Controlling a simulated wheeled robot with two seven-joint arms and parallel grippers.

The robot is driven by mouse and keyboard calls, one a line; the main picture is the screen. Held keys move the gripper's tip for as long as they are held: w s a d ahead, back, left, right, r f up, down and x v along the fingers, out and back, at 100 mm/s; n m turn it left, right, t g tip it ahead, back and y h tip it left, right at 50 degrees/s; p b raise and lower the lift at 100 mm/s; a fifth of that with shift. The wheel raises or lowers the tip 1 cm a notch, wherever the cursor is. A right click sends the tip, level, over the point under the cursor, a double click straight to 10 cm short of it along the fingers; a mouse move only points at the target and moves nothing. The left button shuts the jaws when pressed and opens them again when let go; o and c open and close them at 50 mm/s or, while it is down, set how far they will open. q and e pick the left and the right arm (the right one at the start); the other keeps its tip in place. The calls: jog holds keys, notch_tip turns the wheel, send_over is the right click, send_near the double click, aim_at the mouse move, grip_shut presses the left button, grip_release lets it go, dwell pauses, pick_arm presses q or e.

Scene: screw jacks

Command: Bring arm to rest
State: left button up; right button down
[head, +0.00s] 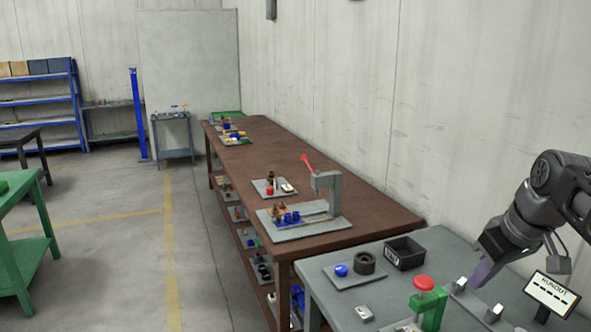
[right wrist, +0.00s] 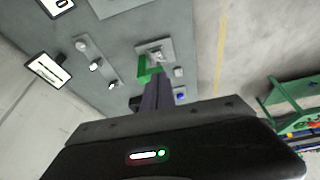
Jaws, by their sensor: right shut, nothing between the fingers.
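My right gripper (head: 473,284) comes in from the right over the grey table (head: 318,294), fingers pointing down and together, with nothing between them. In the right wrist view its closed fingers (right wrist: 157,84) point towards the table, beside a green fixture. That green fixture (head: 431,307) has a red knob (head: 424,283) on top and stands just left of the fingers in the head view. The fixture also shows in the right wrist view (right wrist: 146,71). I cannot tell the exact gap between fingers and table. My left gripper is out of view.
A black bin (head: 404,252), a dark ring (head: 364,263) and a blue part (head: 341,270) are on the table's far side. A small sign (head: 551,295) stands at right. Small metal blocks (head: 459,285) lie close to the fingers. A long brown workbench (head: 372,214) runs behind.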

jog(key=w+a+f+m+t, duration=0.2)
jog(key=w+a+f+t, duration=0.1)
jog(key=w+a+f, duration=0.65)
jog(key=a+f+m+y, duration=0.1)
jog(key=a+f, duration=0.4)
jog(key=f, duration=0.7)
jog(key=a+f+y, duration=0.1)
jog(key=a+f, duration=0.4)
jog(key=f, duration=0.6)
jog(key=s+a+f+g, duration=0.2)
jog(key=s+a+f, duration=0.1)
jog(key=s+f, duration=0.4)
jog(key=s+a+f+m+g, duration=0.1)
jog(key=s+a+f, duration=0.3)
jog(key=s, duration=0.9)
jog(key=s+a+f+g+y, duration=0.1)
jog(key=s+a+f+g, duration=0.2)
jog(key=s+f, duration=0.7)
jog(key=shift+s+a+f+m+g, duration=0.2)
jog(key=shift+f+m+g, duration=0.1)
jog(key=shift+g, duration=0.2)
